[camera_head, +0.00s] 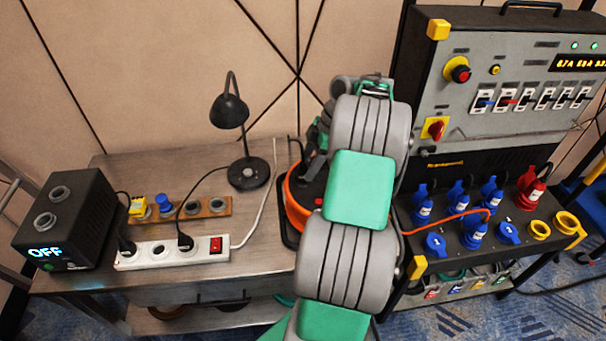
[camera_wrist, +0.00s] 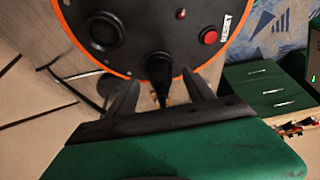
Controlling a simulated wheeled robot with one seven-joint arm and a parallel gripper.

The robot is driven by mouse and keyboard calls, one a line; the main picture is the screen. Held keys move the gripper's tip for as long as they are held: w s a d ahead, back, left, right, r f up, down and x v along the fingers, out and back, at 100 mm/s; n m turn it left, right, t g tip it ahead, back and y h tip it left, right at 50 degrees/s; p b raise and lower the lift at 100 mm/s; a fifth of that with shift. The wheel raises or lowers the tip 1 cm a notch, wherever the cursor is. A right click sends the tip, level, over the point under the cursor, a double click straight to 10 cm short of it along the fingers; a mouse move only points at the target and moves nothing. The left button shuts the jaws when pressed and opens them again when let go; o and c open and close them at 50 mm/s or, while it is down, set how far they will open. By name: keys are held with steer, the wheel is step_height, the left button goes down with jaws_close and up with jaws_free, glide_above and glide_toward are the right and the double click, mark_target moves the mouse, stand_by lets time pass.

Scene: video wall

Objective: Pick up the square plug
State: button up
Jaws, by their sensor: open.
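A yellow, square-looking plug (camera_head: 137,205) sits at the left end of a wooden strip (camera_head: 222,207) on the bench, beside a round blue plug (camera_head: 164,203). My gripper (camera_wrist: 162,78) is open. In the wrist view its two dark fingers lie either side of a black plug with a cable (camera_wrist: 158,68) at the edge of a round black device with an orange rim (camera_wrist: 130,35). I cannot tell whether the fingers touch it. In the head view my arm hides most of this orange-rimmed device (camera_head: 297,205). The yellow plug is well left of my arm.
A white power strip (camera_head: 160,254) with black plugs lies in front of the wooden strip. A black box reading OFF (camera_head: 68,222) is at left, a desk lamp (camera_head: 247,172) behind. A panel rack (camera_head: 510,75) with blue and red connectors stands right.

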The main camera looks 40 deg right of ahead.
steer(key=shift+x, duration=1.15)
steer(key=shift+c, duration=0.4)
jaws_close()
